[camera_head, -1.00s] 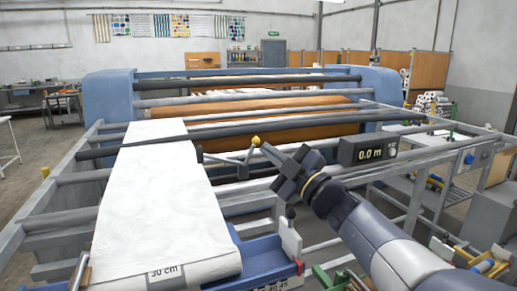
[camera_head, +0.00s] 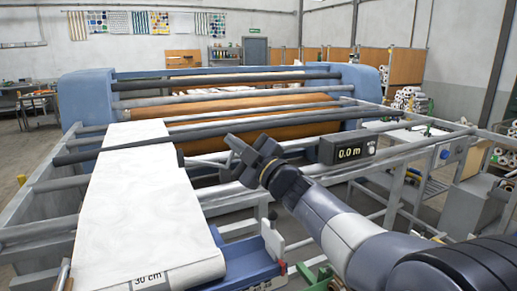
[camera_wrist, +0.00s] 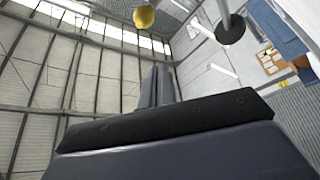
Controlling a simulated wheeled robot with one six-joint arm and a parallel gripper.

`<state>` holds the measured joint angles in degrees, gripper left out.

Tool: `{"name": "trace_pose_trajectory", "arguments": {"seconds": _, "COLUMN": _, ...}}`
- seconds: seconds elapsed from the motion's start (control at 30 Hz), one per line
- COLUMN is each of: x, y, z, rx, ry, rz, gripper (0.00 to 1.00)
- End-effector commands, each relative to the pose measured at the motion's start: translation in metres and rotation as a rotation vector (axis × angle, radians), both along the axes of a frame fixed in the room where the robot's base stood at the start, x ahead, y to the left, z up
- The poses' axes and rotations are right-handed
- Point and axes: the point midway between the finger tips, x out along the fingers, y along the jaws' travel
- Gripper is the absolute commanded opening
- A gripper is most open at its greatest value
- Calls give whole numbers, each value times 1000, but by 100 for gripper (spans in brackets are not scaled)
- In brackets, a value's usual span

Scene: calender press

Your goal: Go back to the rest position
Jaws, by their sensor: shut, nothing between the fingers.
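My gripper (camera_head: 234,152) is raised over the frame of the calender press, left of the counter box (camera_head: 347,149) reading 0.0 m. In the wrist view its two fingers (camera_wrist: 157,88) are together, with nothing between them, and point upward toward the roof. A yellow ball knob (camera_wrist: 144,16) shows beyond the fingertips in the wrist view, apart from them. In the head view the knob is not visible; my gripper covers that area. A grey lever (camera_head: 203,161) shows just left of the gripper.
White cloth (camera_head: 135,205) runs over the bars at the left, with a 30 cm label at its front edge. Blue press housings (camera_head: 88,100) flank orange rollers (camera_head: 210,108) behind. Grey frame rails (camera_head: 425,165) lie right of my arm. Grey floor shows at the far left.

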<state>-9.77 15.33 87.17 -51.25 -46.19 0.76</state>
Motion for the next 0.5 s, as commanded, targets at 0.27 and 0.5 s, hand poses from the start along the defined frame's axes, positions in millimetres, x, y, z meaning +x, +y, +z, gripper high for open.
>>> {"name": "trace_pose_trajectory", "arguments": {"seconds": 0.27, "x": 27, "y": 11, "z": -7, "rx": -1, "ry": 1, "rz": 1, "gripper": 0}}
{"name": "trace_pose_trajectory", "arguments": {"seconds": 0.5, "x": 29, "y": 3, "z": -15, "rx": -1, "ry": -1, "rz": 6, "gripper": 0}}
